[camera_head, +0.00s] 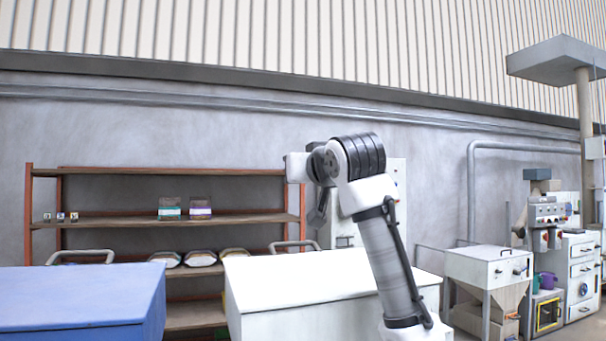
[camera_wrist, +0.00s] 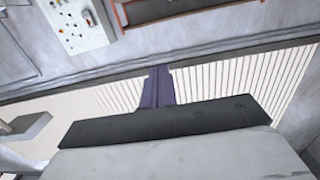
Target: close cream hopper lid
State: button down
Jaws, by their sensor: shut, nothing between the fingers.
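A cream-white hopper (camera_head: 300,292) stands in front of me at the centre. Its broad top looks flat and covered, but I cannot tell how far the lid is shut. A metal bar handle (camera_head: 294,245) shows behind its far edge. My arm rises in front of the hopper's right part and hides some of it. In the wrist view my gripper (camera_wrist: 158,72) is shut and empty, its dark fingers together against the wall background. The fingers are apart from the hopper, which I cannot make out in the wrist view.
A blue hopper (camera_head: 80,300) stands at the left, with a gap before the cream one. Behind is a shelf unit (camera_head: 168,213) with small boxes and bags. A machine (camera_head: 548,212) and a pale cabinet (camera_head: 488,267) stand at the right. The wrist view shows the room upside down.

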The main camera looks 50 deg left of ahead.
jog(key=s+d+r, duration=0.3)
jog(key=d+r, duration=0.5)
jog(key=r, duration=0.1)
jog(key=shift+s+d+r+b, duration=0.2)
jog(key=shift+s+d+b, duration=0.05)
jog(key=shift+d+b, duration=0.05)
jog(key=shift+s+f, duration=0.1)
